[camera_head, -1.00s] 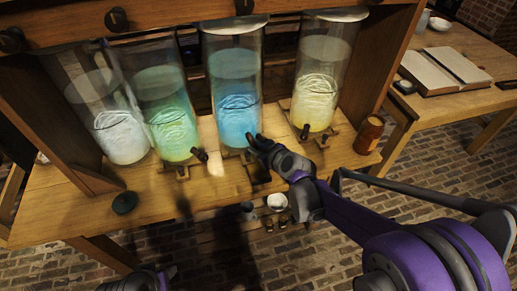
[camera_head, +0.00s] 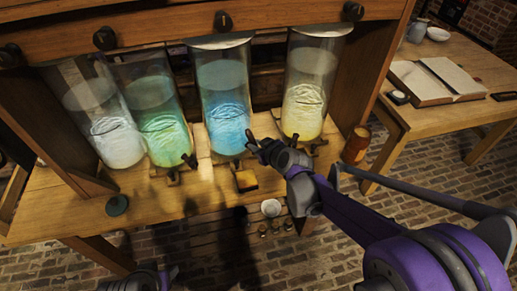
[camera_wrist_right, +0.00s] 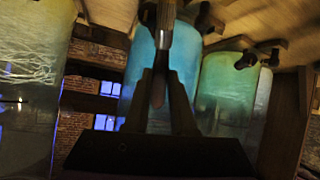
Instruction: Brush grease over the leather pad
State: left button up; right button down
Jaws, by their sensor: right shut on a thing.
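A small tan-orange pad with dark sides (camera_head: 246,180), apparently the leather pad, lies near the table's front edge, below the blue jar. My right gripper (camera_head: 258,146) is above and behind it in the head view, close in front of the blue jar. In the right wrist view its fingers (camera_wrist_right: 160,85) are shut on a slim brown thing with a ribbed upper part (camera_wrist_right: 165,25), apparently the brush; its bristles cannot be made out. Which container holds the grease is unclear. My left gripper (camera_head: 165,277) shows only partly at the bottom edge.
Glass jars with white (camera_head: 115,140), green (camera_head: 163,135), blue (camera_head: 227,125) and yellow (camera_head: 303,108) contents stand in a wooden frame, with taps in front. An amber jar (camera_head: 356,145) stands right, a dark green disc (camera_head: 117,204) left.

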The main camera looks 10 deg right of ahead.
jog(key=shift+r+p, duration=1.05)
jog(key=shift+r, duration=0.7)
pick_arm(q)
jog(key=r, duration=0.2)
jog(key=shift+s+d+r, duration=0.3)
jog(key=shift+d, duration=0.05)
jog(key=shift+r, duration=0.1)
